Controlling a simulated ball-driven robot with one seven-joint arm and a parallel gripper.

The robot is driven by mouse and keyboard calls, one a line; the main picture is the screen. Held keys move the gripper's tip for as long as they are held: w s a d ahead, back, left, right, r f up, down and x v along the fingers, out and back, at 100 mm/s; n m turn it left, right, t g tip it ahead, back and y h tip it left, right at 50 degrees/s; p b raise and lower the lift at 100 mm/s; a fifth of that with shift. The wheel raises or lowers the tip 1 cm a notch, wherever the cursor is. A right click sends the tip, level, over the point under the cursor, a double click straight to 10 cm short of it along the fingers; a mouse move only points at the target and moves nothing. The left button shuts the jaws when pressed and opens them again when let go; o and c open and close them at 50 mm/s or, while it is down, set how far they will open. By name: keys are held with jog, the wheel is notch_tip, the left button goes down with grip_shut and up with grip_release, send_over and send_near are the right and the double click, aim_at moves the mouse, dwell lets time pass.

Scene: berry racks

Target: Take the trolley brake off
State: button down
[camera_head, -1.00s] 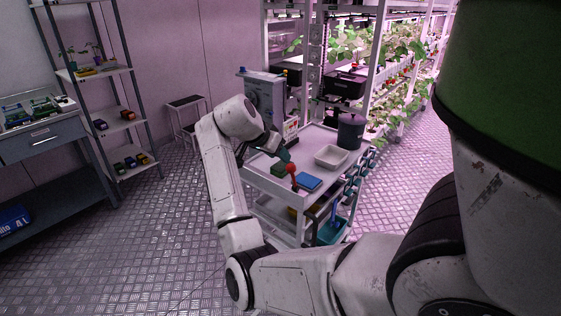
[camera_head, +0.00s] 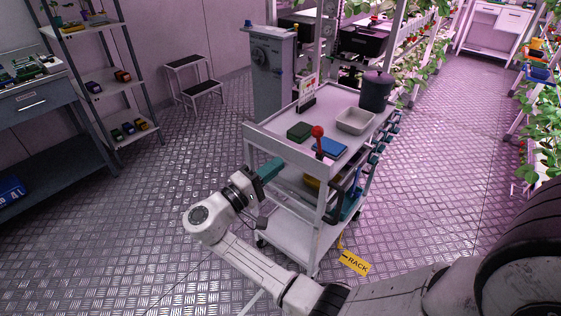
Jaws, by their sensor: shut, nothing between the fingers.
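The white trolley (camera_head: 290,162) stands in the middle of the floor with an upper tray and lower shelves. A lever with a red ball knob (camera_head: 318,132) stands upright at its near end; I cannot tell whether this is the brake. My gripper (camera_head: 273,167) has teal fingers and is shut and empty. It is at the trolley's near left side, left of and below the red knob, apart from it. My arm hides part of the trolley's lower left side.
On the trolley top are a green box (camera_head: 300,131), a blue box (camera_head: 330,147), a grey tray (camera_head: 372,122) and a dark canister (camera_head: 375,91). A yellow RACK tag (camera_head: 354,262) is below. A grey cabinet (camera_head: 272,75) stands behind.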

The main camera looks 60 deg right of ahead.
aim_at(314, 129)
jog(key=p+x, duration=0.2)
jog(key=x, duration=0.9)
jog(key=shift+s+d+p, duration=0.15)
jog(key=shift+p, duration=0.25)
jog(key=shift+d+r+y+p, duration=0.25)
jog(key=shift+r+y+p, duration=0.15)
jog(key=shift+r+p, duration=0.15)
jog(key=shift+s+d+r+t+y+p, duration=0.15)
jog(key=shift+d+r+t+y+p, duration=0.35)
jog(key=shift+p, duration=0.65)
jog(key=shift+s+d+r+y+p, duration=0.2)
jog(key=shift+d+y+p, duration=0.5)
jog(key=shift+p, duration=0.05)
jog(key=shift+d+f+n, duration=0.15)
jog(key=shift+d+n, duration=0.05)
jog(key=shift+n, duration=0.1)
